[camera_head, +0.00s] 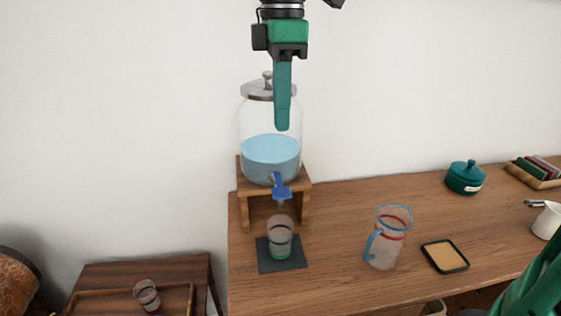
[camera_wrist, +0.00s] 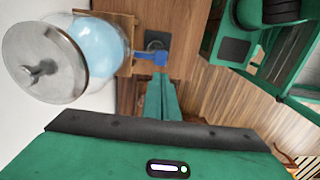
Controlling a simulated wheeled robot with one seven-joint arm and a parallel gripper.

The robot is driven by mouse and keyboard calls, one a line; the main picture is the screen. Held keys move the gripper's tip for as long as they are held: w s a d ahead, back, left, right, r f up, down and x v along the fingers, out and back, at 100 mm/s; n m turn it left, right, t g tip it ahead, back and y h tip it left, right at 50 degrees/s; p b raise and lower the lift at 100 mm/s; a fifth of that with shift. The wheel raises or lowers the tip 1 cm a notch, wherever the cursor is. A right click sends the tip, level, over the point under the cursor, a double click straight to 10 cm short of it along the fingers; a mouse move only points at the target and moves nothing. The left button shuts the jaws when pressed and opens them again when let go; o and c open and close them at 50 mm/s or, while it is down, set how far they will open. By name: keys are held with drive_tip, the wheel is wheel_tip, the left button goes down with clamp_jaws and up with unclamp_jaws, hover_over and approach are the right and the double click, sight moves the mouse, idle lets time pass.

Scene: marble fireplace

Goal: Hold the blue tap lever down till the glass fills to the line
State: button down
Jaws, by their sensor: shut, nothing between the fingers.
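A clear lidded glass jar (camera_head: 270,155) of blue water stands on a small wooden stand (camera_head: 243,197). Its blue tap lever (camera_head: 281,191) is at the jar's front and also shows in the wrist view (camera_wrist: 152,58). A glass (camera_head: 280,240) stands upright below the tap on a dark square mat (camera_head: 268,264). My gripper (camera_head: 282,127) points down, shut and empty, above the lever in the head view. In the wrist view its fingertips (camera_wrist: 161,78) appear close to the lever; contact is unclear.
A clear pitcher (camera_head: 388,240) with a blue handle and red band stands to the right, beside a black-rimmed tan coaster (camera_head: 445,256). A teal lidded pot (camera_head: 464,178) is farther back. Another glass (camera_head: 147,294) stands on the lower left table's tray (camera_head: 92,298).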

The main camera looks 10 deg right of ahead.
sight(281, 191)
wheel_tip(281, 191, down, 14)
idle(0.6)
